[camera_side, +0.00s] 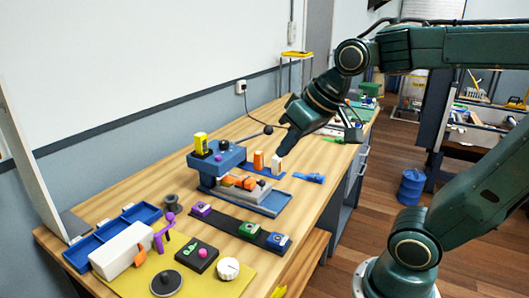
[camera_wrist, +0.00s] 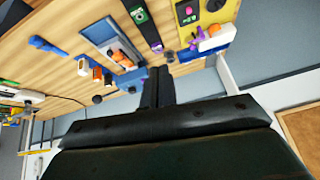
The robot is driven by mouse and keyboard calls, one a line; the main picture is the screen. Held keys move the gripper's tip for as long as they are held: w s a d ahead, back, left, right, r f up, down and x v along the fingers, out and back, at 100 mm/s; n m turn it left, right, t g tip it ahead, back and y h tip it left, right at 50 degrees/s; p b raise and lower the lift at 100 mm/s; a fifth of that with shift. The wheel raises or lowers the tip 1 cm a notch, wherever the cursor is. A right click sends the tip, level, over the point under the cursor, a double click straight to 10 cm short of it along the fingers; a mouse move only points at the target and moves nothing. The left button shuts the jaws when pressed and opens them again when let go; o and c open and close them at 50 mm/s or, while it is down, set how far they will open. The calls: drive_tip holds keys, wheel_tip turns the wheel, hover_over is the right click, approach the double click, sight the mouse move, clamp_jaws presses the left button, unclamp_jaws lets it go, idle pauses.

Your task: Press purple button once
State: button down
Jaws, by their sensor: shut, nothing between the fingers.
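The purple button block (camera_side: 202,209) sits at the left end of a dark strip (camera_side: 226,220) on the wooden bench. A green block (camera_side: 249,230) and a blue block (camera_side: 278,241) share that strip. In the wrist view the purple block (camera_wrist: 157,47) is small at the strip's lower end, just above my fingertips in the picture. My gripper (camera_side: 279,152) is shut and empty. In the side view it is above the far part of the bench, behind and right of the purple block and well apart from it. It also shows in the wrist view (camera_wrist: 158,72).
Orange (camera_side: 258,160) and white (camera_side: 277,164) blocks stand near my fingertips. A yellow mat (camera_side: 225,285) holds a knob and a black box. A wall runs behind the bench.

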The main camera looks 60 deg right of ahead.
drive_tip(key=w+d+m+t, duration=0.1)
drive_tip(key=w+d+m, duration=0.3)
drive_tip(key=w, duration=1.2)
drive_tip(key=m+t, duration=0.2)
hover_over(218, 158)
drive_tip(key=f, duration=0.2)
drive_tip(key=d+f, duration=0.1)
drive_tip(key=shift+s+y, duration=0.3)
drive_tip(key=shift+y, duration=0.1)
drive_tip(key=shift+a, duration=0.1)
drive_tip(key=shift+f, duration=4.4)
